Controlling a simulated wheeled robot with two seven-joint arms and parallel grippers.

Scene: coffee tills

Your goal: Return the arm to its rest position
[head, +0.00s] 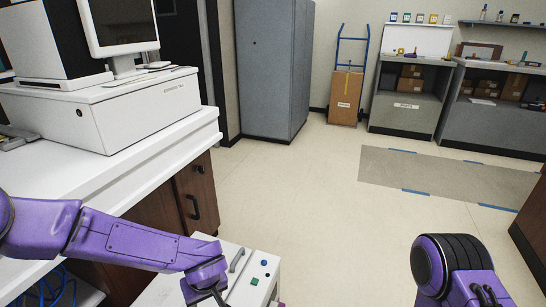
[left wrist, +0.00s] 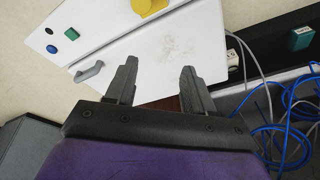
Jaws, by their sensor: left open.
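My left arm (head: 135,245) is purple and reaches in from the left in the head view, in front of the white counter. My left gripper (left wrist: 158,85) shows in the left wrist view with its two dark fingers apart and nothing between them. It is over a white box-like unit (head: 240,290) with a grey handle, a green button and a blue button. This unit (left wrist: 150,60) also shows beyond the fingers in the left wrist view. Part of my right arm (head: 455,270) shows at the lower right of the head view; its gripper is out of frame.
A white counter (head: 160,160) with a cash drawer (head: 110,110) and a monitor stands at the left. Blue cables (left wrist: 285,135) lie beside the white unit. A grey cabinet (head: 270,70), a hand truck with a box (head: 345,95) and workbenches stand at the back. The middle floor is clear.

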